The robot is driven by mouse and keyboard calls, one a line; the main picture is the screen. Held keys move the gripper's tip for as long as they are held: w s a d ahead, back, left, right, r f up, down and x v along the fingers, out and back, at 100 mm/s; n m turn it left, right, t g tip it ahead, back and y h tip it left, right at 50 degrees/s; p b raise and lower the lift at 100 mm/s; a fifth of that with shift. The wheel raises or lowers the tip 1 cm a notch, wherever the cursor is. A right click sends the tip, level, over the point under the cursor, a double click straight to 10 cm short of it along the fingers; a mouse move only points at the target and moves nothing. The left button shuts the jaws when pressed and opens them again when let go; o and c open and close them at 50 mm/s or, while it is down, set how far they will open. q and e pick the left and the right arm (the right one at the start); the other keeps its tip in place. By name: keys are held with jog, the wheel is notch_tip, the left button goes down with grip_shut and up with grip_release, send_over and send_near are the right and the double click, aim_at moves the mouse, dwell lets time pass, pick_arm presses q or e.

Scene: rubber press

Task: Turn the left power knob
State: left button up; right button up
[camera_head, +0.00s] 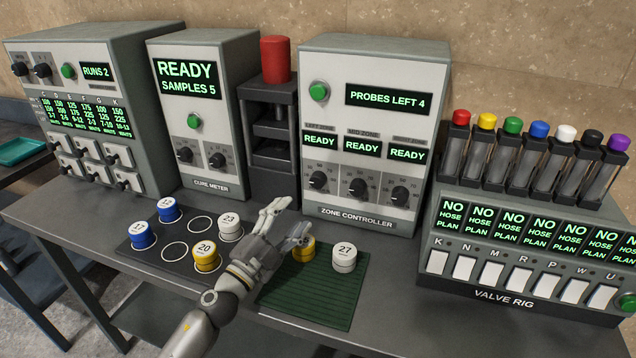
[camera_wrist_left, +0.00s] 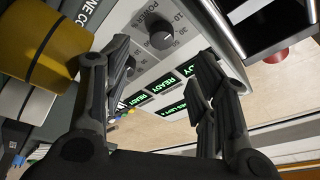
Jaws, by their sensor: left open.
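The left power knob (camera_head: 318,180) is a round black dial under the left zone READY screen on the zone controller (camera_head: 370,215). In the left wrist view the knob (camera_wrist_left: 160,38) shows near the top, beyond the fingertips and roughly between them, apart from both. Its pointer angle is hard to read. My left gripper (camera_head: 288,220) is open and empty, in front of the controller and below the left knob, over the yellow weight by the green mat. In the left wrist view its two fingers (camera_wrist_left: 162,75) are spread. The right gripper is in neither view.
A yellow weight (camera_head: 304,249) and a white weight 27 (camera_head: 344,258) are on the green mat (camera_head: 310,290). Several weights stand on the black mat (camera_head: 150,262) to the left. The press (camera_head: 272,140) stands left of the controller, the valve rig (camera_head: 520,250) right.

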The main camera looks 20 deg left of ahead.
aim_at(316, 184)
pick_arm(q)
jog(key=p+x, duration=0.1)
jog(key=x, duration=0.8)
jog(key=shift+s+d+r, duration=0.1)
jog(key=shift+w+d+r, duration=0.1)
jog(key=shift+w, duration=0.4)
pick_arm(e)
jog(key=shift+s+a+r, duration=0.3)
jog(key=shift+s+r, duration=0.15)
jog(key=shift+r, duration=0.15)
